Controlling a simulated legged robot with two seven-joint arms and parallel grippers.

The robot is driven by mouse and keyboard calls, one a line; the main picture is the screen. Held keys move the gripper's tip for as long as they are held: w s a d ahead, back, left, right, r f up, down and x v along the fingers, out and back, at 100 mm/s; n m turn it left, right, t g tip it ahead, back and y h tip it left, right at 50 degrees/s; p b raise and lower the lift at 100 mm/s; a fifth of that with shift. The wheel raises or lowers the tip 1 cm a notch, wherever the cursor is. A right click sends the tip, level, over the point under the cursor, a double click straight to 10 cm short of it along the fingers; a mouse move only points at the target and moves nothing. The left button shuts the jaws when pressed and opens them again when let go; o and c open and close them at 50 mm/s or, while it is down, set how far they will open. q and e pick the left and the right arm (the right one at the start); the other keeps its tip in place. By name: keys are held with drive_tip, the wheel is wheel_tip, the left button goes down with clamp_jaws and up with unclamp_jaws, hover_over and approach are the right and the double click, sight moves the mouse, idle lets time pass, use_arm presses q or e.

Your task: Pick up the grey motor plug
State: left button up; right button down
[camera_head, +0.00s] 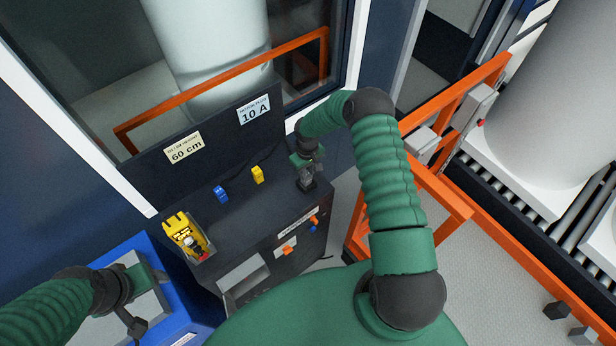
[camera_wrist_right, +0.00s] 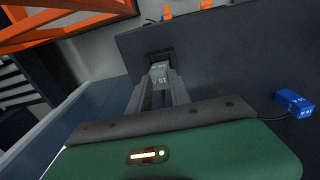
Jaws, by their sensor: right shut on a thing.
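The grey motor plug (camera_wrist_right: 159,73), marked with white writing, shows between the fingers of my right gripper (camera_wrist_right: 158,92) in the right wrist view. The fingers are shut on it. Its far end is at a dark socket (camera_wrist_right: 157,54) in the panel; I cannot tell whether it is seated or free. In the head view my right gripper (camera_head: 308,182) points down at the right end of the dark console top and mostly hides the plug. My left gripper (camera_head: 136,324) is at the lower left, over a blue box; its finger opening is unclear.
A blue plug (camera_head: 220,193) and a yellow plug (camera_head: 257,174) stand on the console (camera_head: 225,225), left of my right gripper. A yellow device (camera_head: 184,232) sits at its left end. Signs reading 60 cm and 10 A are behind. An orange railing (camera_head: 435,185) stands to the right.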

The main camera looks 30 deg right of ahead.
drive_tip(key=shift+s+a+f+g+b, duration=0.3)
drive_tip(key=shift+s+a+f+b, duration=0.15)
drive_tip(key=shift+a+f+b, duration=0.15)
drive_tip(key=shift+y, duration=0.3)
drive_tip(key=s, duration=0.1)
drive_tip(key=s+a+b, duration=0.1)
drive_tip(key=s+b, duration=0.1)
drive_tip(key=shift+s+a, duration=0.35)
drive_tip(key=shift+a, duration=0.05)
drive_tip(key=s+a+r+b, duration=0.2)
drive_tip(key=s+a, duration=0.4)
drive_tip(key=s, duration=0.3)
drive_tip(key=shift+r+b, duration=0.2)
drive_tip(key=shift+b, duration=0.25)
drive_tip(key=c, duration=2.1)
unclamp_jaws()
drive_tip(key=shift+w+d, duration=0.1)
drive_tip(key=shift+d, duration=0.4)
drive_tip(key=o, duration=1.4)
drive_tip(key=shift+a, duration=0.45)
drive_tip(key=shift+o, duration=1.3)
use_arm(q)
drive_tip(key=w+d+x, duration=0.1)
drive_tip(key=x, duration=0.7)
drive_tip(key=shift+d, duration=0.2)
use_arm(e)
drive_tip(key=shift+d, duration=0.2)
